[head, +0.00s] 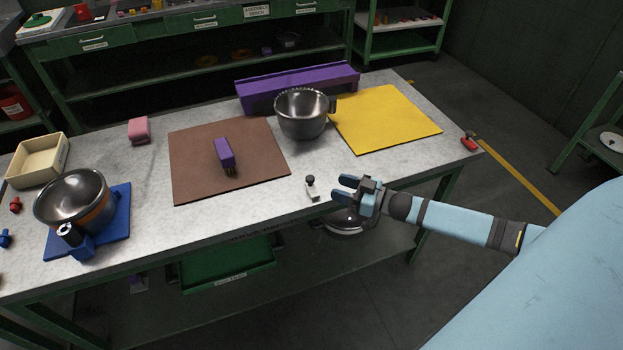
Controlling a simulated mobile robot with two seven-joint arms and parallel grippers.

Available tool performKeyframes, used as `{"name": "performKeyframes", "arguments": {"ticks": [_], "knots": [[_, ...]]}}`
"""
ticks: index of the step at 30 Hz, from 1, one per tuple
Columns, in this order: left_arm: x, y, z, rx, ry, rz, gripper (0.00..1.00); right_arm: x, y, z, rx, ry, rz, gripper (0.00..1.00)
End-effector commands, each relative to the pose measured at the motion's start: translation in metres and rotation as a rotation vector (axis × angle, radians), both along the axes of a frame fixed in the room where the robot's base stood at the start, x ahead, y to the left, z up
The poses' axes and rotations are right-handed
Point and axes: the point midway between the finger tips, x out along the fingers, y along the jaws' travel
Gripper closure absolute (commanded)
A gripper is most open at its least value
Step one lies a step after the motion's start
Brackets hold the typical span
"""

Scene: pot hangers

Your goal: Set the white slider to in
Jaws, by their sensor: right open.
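The white slider (312,192) is a small white block with a black knob on top. It sits near the front edge of the table, between the brown mat and my right gripper. My right gripper (344,190) is open and empty, with its blue fingertips pointing left at the slider. A small gap shows between the fingertips and the slider. I cannot tell from this view which setting the slider is at. My left gripper is not in view.
A metal bowl (302,118) stands before a purple rail (297,90), beside a yellow mat (385,118). A purple brush (225,153) lies on the brown mat (190,180). Bare tabletop surrounds the slider.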

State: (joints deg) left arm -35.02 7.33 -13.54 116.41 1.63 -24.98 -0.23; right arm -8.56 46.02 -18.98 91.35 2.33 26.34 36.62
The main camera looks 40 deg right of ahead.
Motion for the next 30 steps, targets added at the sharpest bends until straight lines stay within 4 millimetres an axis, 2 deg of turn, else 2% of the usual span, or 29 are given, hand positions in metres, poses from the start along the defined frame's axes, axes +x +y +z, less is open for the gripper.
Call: {"name": "performKeyframes", "arguments": {"ticks": [1,6,12,18,25,26,30], "knots": [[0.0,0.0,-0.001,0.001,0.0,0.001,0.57,0.011,0.007,0.001,0.002,-0.005,0.001,0.51],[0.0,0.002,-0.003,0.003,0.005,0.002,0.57,0.04,0.024,0.001,0.001,-0.003,0.0,0.51],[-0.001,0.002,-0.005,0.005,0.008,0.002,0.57,0.064,0.039,0.001,0.0,-0.002,-0.001,0.51],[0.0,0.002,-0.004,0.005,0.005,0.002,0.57,0.072,0.045,0.0,-0.001,-0.001,0.0,0.51],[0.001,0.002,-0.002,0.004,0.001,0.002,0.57,0.072,0.045,0.0,-0.001,0.0,0.0,0.51],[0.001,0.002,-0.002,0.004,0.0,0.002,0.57,0.072,0.045,0.0,-0.001,0.0,0.0,0.55],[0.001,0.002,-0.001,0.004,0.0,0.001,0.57,0.072,0.045,0.0,-0.001,0.0,0.0,0.88]]}}
